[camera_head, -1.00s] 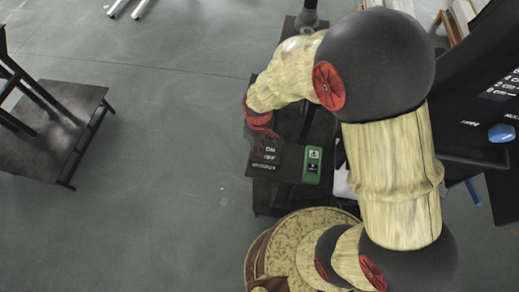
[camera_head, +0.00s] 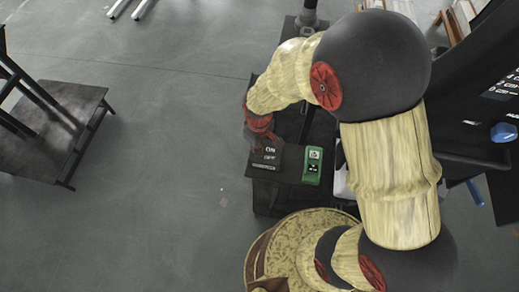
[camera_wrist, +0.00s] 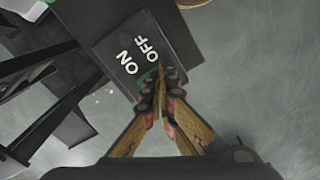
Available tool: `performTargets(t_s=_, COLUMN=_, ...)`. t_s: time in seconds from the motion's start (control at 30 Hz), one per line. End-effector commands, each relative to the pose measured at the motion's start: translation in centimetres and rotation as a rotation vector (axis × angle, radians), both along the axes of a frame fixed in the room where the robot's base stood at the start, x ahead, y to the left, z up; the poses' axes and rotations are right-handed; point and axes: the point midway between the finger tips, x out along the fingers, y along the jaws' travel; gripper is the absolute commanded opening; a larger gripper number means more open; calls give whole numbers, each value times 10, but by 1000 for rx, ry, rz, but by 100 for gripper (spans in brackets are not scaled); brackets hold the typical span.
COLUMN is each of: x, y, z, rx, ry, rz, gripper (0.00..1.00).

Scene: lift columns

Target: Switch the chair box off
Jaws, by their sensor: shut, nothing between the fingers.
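The black box with white ON and OFF lettering (camera_head: 264,160) sits on a dark stand in the middle of the head view. In the wrist view the same box (camera_wrist: 128,38) fills the upper middle, with its lettering slanted. A small green patch (camera_wrist: 147,76) shows on it beside the fingertips; it is mostly hidden, so I cannot tell the switch's position. My gripper (camera_wrist: 161,78) is shut and empty, its fingertips over the box edge just below the lettering. Whether they touch it I cannot tell. In the head view my gripper (camera_head: 268,140) is at the box's upper edge.
A green box (camera_head: 312,166) stands just right of the black box. A dark platform with legs (camera_head: 60,140) is at the left. A dark panel with white lettering and a blue knob (camera_head: 503,132) is at the right. Grey floor between is clear.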

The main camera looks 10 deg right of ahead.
Motion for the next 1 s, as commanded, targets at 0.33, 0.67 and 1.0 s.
performTargets(t_s=0.33, x=0, y=0, z=26, rx=1, ry=-1, rz=0, gripper=0)
performTargets(t_s=0.67, x=0, y=0, z=49, rx=1, ry=-1, rz=0, gripper=0)
performTargets(t_s=1.0, x=0, y=0, z=70, rx=1, ry=-1, rz=0, gripper=0)
